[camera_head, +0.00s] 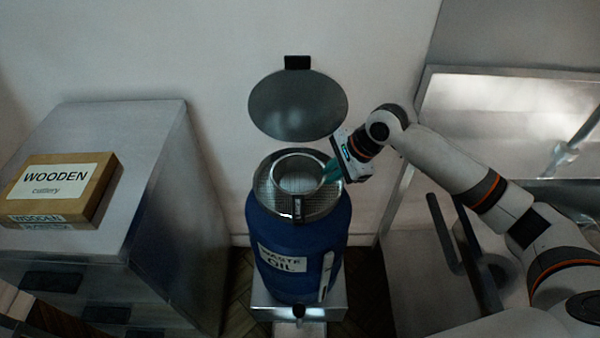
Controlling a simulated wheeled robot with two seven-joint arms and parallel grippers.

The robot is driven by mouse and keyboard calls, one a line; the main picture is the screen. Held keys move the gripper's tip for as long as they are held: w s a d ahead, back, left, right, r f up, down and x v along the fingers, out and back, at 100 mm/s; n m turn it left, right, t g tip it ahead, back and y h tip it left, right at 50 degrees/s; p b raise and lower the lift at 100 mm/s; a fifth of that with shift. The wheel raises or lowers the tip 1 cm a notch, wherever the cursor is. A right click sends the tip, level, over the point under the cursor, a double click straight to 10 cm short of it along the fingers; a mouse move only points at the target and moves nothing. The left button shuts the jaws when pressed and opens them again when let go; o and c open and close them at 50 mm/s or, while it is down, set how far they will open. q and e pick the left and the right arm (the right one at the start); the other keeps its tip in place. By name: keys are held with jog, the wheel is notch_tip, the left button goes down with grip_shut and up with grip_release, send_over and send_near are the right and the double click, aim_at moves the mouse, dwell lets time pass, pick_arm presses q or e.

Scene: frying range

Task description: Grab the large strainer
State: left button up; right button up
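A round metal mesh strainer (264,188) sits over the mouth of the blue waste oil barrel (300,245). A lighter metal ring (297,154) stands up within it, and a dark tab (297,208) with a pale label is at its front edge. My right gripper (331,171) comes in from the right, with its teal fingers at the right side of the ring. The fingers overlap the rim in this view. I cannot tell whether they touch it or are closed on it. My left gripper is not in view.
A round grey lid (298,106) is raised behind the barrel, near the wall. A metal cabinet (150,135) at left carries a wooden cutlery box (103,190). The barrel stands on a low metal base (262,313). Metal range equipment (480,105) is at right.

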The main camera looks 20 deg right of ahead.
aim_at(309, 192)
jog(key=x, duration=0.5)
jog(key=shift+s+a, duration=0.15)
jog(key=shift+a, duration=0.1)
jog(key=x, duration=0.5)
jog(key=shift+d, duration=0.2)
jog(key=shift+w+a+f, duration=0.1)
jog(key=shift+w+f, duration=0.1)
jog(key=shift+f, duration=0.1)
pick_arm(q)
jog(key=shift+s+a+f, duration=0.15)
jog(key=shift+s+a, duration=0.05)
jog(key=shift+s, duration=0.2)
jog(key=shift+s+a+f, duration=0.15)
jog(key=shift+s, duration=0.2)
pick_arm(e)
jog(key=shift+c, duration=0.2)
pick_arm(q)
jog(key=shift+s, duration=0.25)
pick_arm(e)
grip_shut()
